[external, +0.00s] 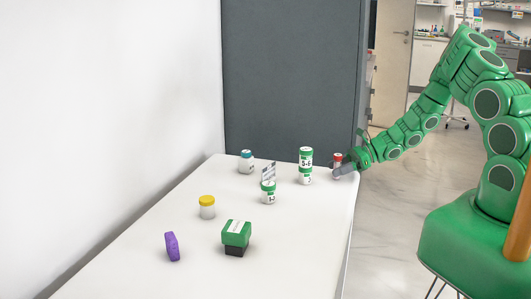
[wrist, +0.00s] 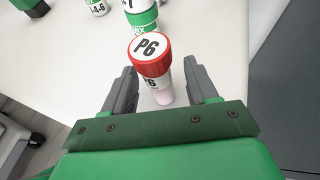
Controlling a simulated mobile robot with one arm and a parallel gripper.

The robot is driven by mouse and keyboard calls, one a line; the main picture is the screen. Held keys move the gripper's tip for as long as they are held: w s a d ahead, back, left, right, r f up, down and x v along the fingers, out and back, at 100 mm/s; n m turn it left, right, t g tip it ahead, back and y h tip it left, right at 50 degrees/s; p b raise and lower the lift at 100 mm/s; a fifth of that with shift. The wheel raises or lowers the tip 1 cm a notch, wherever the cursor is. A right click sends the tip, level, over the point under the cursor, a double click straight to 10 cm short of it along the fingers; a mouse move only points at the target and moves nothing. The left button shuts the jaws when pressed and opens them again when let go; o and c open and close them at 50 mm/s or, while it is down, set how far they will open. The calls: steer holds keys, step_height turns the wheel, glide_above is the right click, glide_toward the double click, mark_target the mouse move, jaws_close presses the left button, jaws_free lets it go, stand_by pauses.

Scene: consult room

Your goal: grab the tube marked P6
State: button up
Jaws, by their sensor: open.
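The tube marked P6 (wrist: 150,47) has a red cap with a white top label and stands upright in the wrist view, its lower body between my fingers. It also shows in the external view as a small red-capped tube (external: 338,158) near the table's right edge. My gripper (wrist: 163,83) is open, with one dark finger on each side of the tube. I see a gap on both sides of the tube. In the external view my gripper (external: 345,170) is at the tube and partly covers it.
A dark grey panel (external: 290,75) stands behind.

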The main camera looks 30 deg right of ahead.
steer(key=shift+x, duration=1.2)
steer(key=shift+c, duration=0.2)
steer(key=c, duration=1)
steer(key=shift+r, duration=0.1)
